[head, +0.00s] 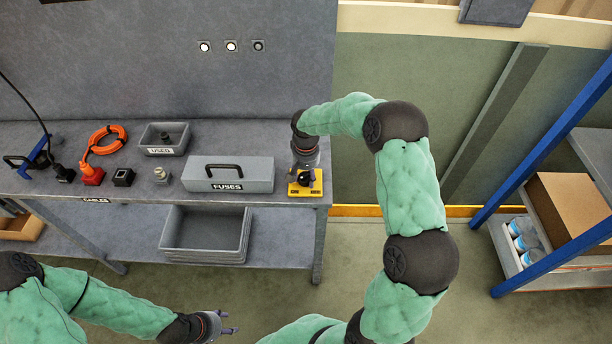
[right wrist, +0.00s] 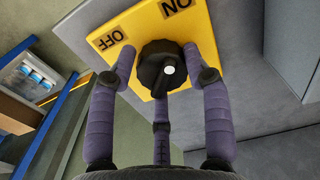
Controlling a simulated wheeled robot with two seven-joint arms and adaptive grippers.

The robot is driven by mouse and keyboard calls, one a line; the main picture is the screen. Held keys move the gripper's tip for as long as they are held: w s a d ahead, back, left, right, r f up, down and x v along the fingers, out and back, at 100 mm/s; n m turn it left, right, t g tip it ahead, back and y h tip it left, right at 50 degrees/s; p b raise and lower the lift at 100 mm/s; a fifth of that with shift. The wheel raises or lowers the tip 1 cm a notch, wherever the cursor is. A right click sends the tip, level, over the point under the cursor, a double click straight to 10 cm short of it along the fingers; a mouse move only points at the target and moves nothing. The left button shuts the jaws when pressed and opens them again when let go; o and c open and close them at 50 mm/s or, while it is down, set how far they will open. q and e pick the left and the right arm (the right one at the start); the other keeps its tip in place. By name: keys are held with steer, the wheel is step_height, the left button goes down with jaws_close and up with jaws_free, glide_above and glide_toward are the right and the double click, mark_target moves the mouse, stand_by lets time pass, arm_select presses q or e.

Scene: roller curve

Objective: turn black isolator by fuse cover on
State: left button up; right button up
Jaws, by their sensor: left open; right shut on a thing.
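The isolator is a yellow plate (head: 296,190) with a black knob at the right end of the bench, beside the grey fuse cover (head: 262,180) marked FUSES. In the right wrist view the yellow plate (right wrist: 205,45) carries the words ON and OFF, and the black knob (right wrist: 152,72) shows a white mark. I cannot tell for sure which word the mark points to. My right gripper (head: 305,172) reaches down from above; its fingers (right wrist: 160,80) are closed around the knob. My left gripper (head: 230,322) is open and empty, low in front of the bench.
On the bench (head: 190,198) to the left stand a USED tray (head: 165,148), an orange cable coil (head: 107,138), a red plug (head: 92,175) and small black and grey parts. Grey trays (head: 205,250) lie on the lower shelf. A blue-posted rack (head: 560,137) stands at right.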

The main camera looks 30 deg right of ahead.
mark_target(305, 177)
steer(key=shift+s+a+f, duration=0.25)
steer(key=shift+s+f, duration=0.1)
steer(key=o, duration=1.1)
steer(key=shift+c, duration=0.2)
steer(key=shift+o, duration=0.2)
steer(key=shift+r, duration=0.1)
steer(key=shift+w, duration=0.1)
steer(key=shift+w+r, duration=0.1)
steer(key=shift+r, duration=0.1)
steer(key=shift+d+r, duration=0.1)
steer(key=shift+r, duration=0.15)
step_height(305, 177, up, 11)
steer(key=shift+r, duration=0.15)
